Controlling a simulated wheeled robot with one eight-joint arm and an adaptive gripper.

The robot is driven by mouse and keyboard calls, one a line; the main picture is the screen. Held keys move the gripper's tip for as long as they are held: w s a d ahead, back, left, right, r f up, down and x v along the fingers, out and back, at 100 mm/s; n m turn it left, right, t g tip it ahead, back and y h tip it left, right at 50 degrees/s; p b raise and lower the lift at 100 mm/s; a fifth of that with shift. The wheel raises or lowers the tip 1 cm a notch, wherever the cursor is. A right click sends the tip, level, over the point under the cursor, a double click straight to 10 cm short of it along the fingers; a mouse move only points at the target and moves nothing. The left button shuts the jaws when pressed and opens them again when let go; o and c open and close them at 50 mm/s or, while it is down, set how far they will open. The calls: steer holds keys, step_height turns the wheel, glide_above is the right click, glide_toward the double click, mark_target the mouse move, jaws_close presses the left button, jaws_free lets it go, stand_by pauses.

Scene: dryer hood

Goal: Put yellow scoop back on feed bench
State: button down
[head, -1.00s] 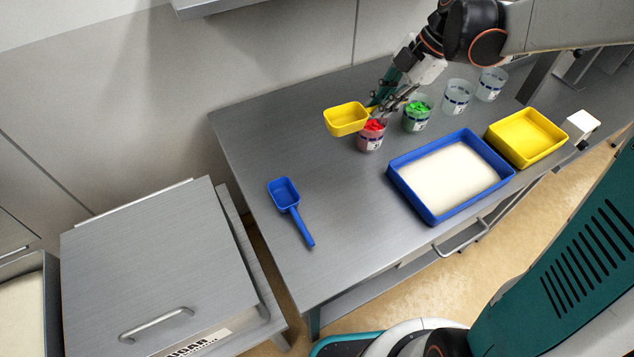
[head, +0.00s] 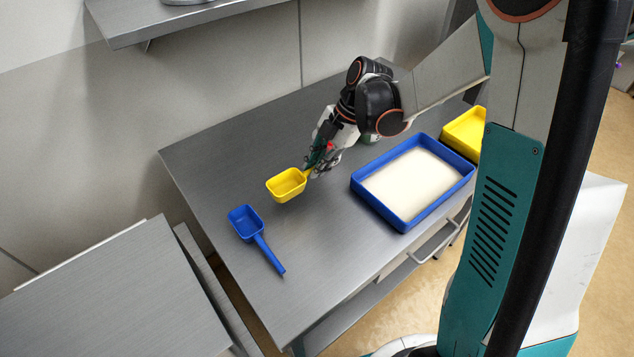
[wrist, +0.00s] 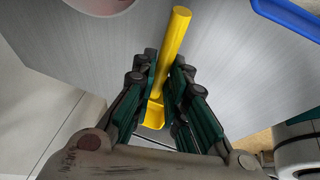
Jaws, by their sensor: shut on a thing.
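The yellow scoop (head: 287,186) has a square bowl and is over the left half of the grey metal feed bench (head: 235,160). My gripper (head: 313,165) is shut on its handle, just right of the bowl. In the wrist view, the yellow scoop's handle (wrist: 174,52) runs between the two fingers of my gripper (wrist: 164,85), and part of its bowl shows beyond them. I cannot tell whether the bowl touches the bench or hangs slightly above it.
A blue scoop (head: 245,223) lies on the bench, left of and nearer than the yellow one. A blue tray (head: 404,223) of pale material stands to the right, with a yellow tray (head: 464,134) beyond. A metal shelf (head: 200,20) is on the wall.

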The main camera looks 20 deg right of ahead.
steer(key=shift+f+b, duration=0.8)
steer(key=shift+f, duration=1.7)
steer(key=shift+f, duration=0.1)
steer(key=c, duration=1.6)
jaws_free()
steer(key=shift+r, duration=0.2)
steer(key=p+v, duration=0.4)
steer(key=v, duration=0.8)
steer(key=shift+f, duration=0.1)
